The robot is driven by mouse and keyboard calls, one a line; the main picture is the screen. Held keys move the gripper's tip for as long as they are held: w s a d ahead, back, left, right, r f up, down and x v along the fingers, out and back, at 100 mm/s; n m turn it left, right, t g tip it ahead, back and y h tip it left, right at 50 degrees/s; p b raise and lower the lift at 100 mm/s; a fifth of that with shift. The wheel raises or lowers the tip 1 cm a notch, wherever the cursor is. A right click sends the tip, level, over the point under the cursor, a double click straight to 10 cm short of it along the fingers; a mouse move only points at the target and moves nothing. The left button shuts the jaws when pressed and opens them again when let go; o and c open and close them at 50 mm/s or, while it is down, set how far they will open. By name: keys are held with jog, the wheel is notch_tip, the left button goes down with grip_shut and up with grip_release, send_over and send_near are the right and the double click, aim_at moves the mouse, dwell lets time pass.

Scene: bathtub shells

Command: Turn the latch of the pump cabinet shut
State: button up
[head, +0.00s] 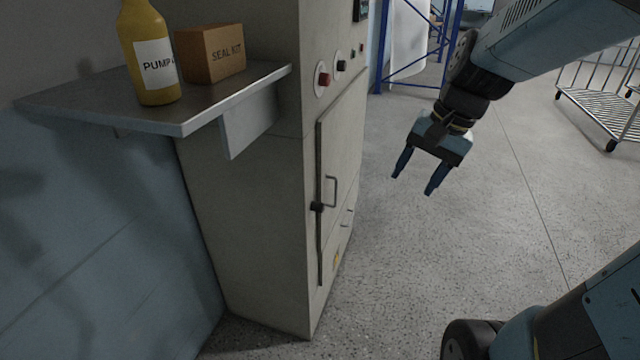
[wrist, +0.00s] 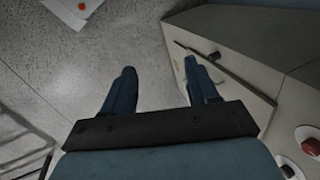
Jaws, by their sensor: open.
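The pump cabinet (head: 245,180) is a tall grey-beige box in the middle of the head view. Its narrow door (head: 338,160) is on the right-hand face, with a bar handle (head: 331,190). A small black latch (head: 317,207) sits at the door's near edge, beside the handle. Its exact angle is too small to tell. My gripper (head: 412,185) is open and empty, pointing down, to the right of the door and apart from it. In the wrist view the open fingers (wrist: 160,68) show, with the cabinet (wrist: 245,35) at right and a small dark knob, probably the latch (wrist: 214,56), beyond the right finger.
A shelf (head: 150,112) juts out left of the cabinet, carrying a yellow bottle (head: 150,55) and a seal kit box (head: 212,55). Buttons (head: 322,80) sit above the door. A blue rack (head: 415,85) and a wire trolley (head: 600,100) stand behind. The floor between is clear.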

jog(key=w+a+f+m+g+y, duration=0.3)
jog(key=w+f+m+y, duration=0.15)
jog(key=w+f, duration=0.2)
jog(key=m+t+y, duration=0.8)
jog(key=m+y, duration=0.1)
jog(key=m, duration=1.4)
send_near(322, 208)
jog(key=shift+n, duration=0.25)
jog(key=x, duration=0.7)
jog(key=w+f+x, duration=0.1)
jog(key=x, duration=0.2)
jog(key=shift+w+f, duration=0.1)
jog(key=shift+w, duration=0.05)
jog(key=c, duration=1)
